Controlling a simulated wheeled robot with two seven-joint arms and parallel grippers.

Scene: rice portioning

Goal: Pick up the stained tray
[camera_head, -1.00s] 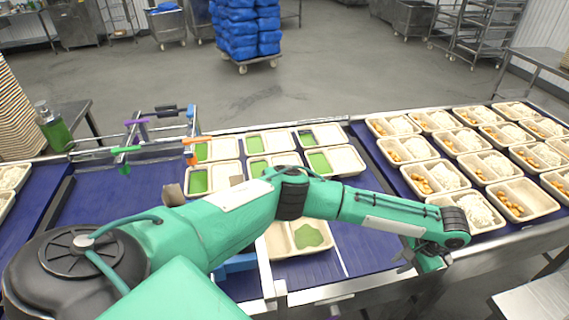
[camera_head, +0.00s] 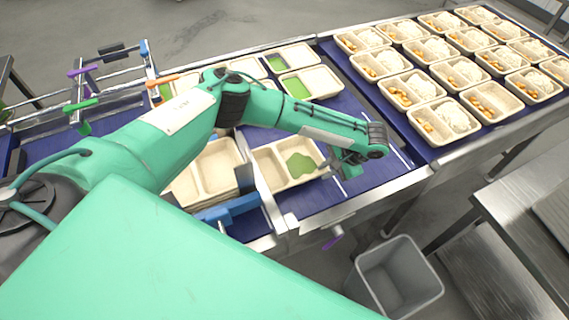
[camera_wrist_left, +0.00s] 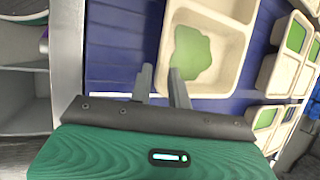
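The stained tray (camera_head: 262,158) is a beige two-compartment tray on the blue conveyor, with a green blotch in its right compartment. In the left wrist view its rim (camera_wrist_left: 164,62) and the green stain show just beyond the fingers. My left gripper (camera_head: 343,168) is at the tray's right side in the head view, partly hidden by its own wrist. In the left wrist view the gripper (camera_wrist_left: 162,78) has its two fingers apart, with the tray's edge appearing between the fingertips. I cannot tell if they touch it. My right gripper is not in view.
Beige trays with green content (camera_head: 311,82) lie farther back on the belt. Stacked empty trays (camera_head: 221,168) stand left, by a blue guide (camera_head: 232,210). Filled trays (camera_head: 411,88) cover the right belt. A grey bin (camera_head: 398,278) and metal table (camera_head: 505,215) stand in front.

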